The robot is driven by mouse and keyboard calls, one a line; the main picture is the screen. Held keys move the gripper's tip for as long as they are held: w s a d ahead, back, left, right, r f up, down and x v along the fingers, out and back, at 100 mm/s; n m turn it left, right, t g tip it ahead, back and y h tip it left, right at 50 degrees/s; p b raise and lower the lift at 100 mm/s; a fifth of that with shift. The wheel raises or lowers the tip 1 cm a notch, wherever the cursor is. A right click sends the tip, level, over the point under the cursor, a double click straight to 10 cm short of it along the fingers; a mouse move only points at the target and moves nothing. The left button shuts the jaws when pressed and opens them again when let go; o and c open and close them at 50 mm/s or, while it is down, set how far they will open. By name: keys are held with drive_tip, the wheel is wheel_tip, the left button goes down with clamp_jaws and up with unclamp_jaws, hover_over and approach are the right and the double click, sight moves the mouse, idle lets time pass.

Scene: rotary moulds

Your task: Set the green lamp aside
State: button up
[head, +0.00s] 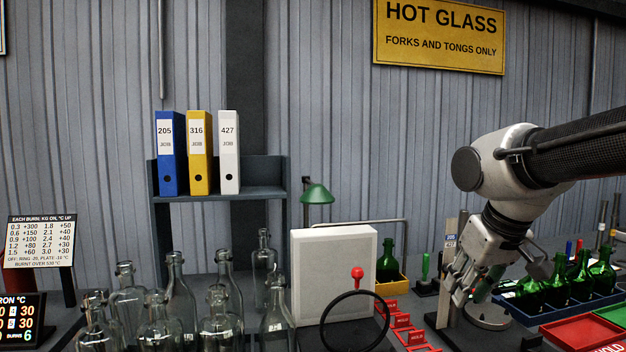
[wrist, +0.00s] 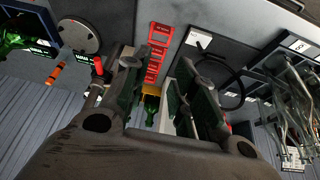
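The green lamp (head: 317,193), with a cone-shaped green shade on a thin post, stands behind a white box (head: 335,270), which hides its lower part. My gripper (head: 465,292) is at the right of the head view, well to the right of the lamp and apart from it. In the wrist view my gripper (wrist: 165,75) has its two fingers spread with a gap between them. Nothing is held in the gap. I cannot make out the lamp in the wrist view.
Clear stoppered bottles (head: 180,310) crowd the front left. A black ring (head: 355,322) and a red-knobbed lever (head: 357,273) are before the white box. Green bottles (head: 557,285) fill a blue crate at right. Another green bottle (head: 387,262) stands in a yellow crate. Red racks (head: 402,322) lie between.

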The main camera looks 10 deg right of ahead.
drive_tip(key=shift+o, duration=0.7)
drive_tip(key=w+d+r+t, duration=0.1)
drive_tip(key=w+r+t, duration=0.2)
drive_tip(key=w, duration=0.9)
drive_tip(key=shift+w+r+m+h, duration=0.15)
drive_tip(key=shift+r+m+h, duration=0.15)
drive_tip(key=shift+r, duration=0.25)
drive_tip(key=n+t+y, duration=0.3)
drive_tip(key=t+y, duration=0.5)
drive_tip(key=y, duration=0.1)
approach(314, 173)
drive_tip(key=shift+w+a, duration=0.15)
drive_tip(key=shift+w, duration=0.45)
drive_tip(key=shift+w+a, duration=0.2)
drive_tip(key=shift+a, duration=0.05)
drive_tip(key=x, duration=0.7)
drive_tip(key=shift+w+a, duration=0.15)
drive_tip(key=shift+w, duration=0.05)
clamp_jaws()
